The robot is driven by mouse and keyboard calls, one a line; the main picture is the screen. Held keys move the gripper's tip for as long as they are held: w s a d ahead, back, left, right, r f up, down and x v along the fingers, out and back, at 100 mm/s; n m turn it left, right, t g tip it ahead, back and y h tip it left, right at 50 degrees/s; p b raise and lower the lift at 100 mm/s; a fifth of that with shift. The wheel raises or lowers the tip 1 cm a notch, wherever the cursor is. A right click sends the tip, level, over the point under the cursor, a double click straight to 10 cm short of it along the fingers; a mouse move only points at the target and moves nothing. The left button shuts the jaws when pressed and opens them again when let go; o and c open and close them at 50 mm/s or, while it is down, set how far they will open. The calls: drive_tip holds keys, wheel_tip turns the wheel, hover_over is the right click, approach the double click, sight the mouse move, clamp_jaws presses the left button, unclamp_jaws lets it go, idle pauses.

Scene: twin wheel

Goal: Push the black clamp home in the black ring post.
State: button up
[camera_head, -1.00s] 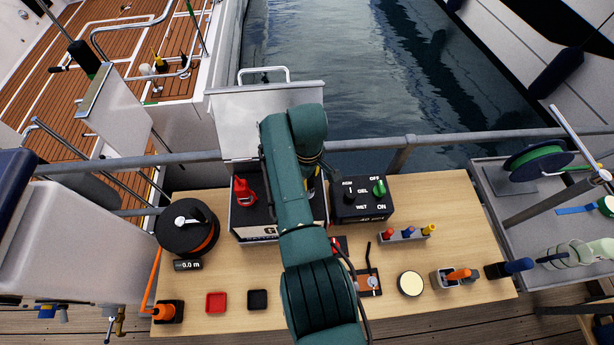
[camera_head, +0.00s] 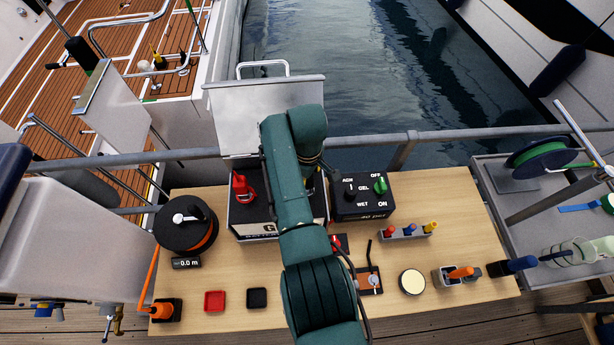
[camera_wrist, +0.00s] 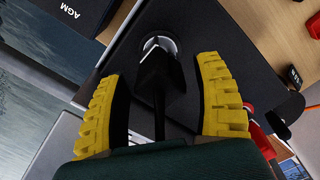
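In the wrist view, the black clamp (camera_wrist: 158,74) lies between the two yellow fingers of my gripper (camera_wrist: 160,92). Its dark tail runs back toward my wrist. The fingers stand apart, with gaps visible on both sides of the clamp. The clamp's front end is at the round, silvery black ring post (camera_wrist: 160,44) on the dark battery top (camera_wrist: 215,70). I cannot tell how deep the clamp sits. In the head view, my arm hides the clamp, the post and most of my gripper.
A red clamp (camera_head: 241,187) stands on the left of the battery (camera_head: 246,220). A black charger box (camera_head: 362,204) with a green knob is close on the right. A cable reel (camera_head: 186,228) stands at the left. Small parts lie along the bench (camera_head: 440,195); its front left holds two small trays.

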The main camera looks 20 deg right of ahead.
drive_tip(key=shift+r, duration=0.1)
wheel_tip(320, 180, up, 12)
idle(0.5)
drive_tip(key=shift+s, duration=0.1)
idle(0.4)
drive_tip(key=s+a+f+p, duration=0.1)
drive_tip(key=a+p, duration=0.3)
drive_tip(key=w+a+r+m+t+p, duration=0.1)
drive_tip(key=a+r+t+p, duration=0.15)
drive_tip(key=r+t, duration=0.45)
drive_tip(key=w+a+r+m+t+p, duration=0.1)
drive_tip(key=w+a+r+t+p, duration=0.2)
drive_tip(key=r, duration=0.8)
drive_tip(key=s+r+m+t, duration=0.2)
drive_tip(key=s+r+t, duration=0.4)
drive_tip(key=r, duration=0.7)
drive_tip(key=s+r+m+t, duration=0.3)
drive_tip(key=s+r+t, duration=0.3)
drive_tip(key=r, duration=0.7)
drive_tip(key=s, duration=0.2)
drive_tip(key=shift+s+d+r+m, duration=0.2)
drive_tip(key=shift+s+d+m, duration=0.1)
drive_tip(key=shift+s, duration=0.05)
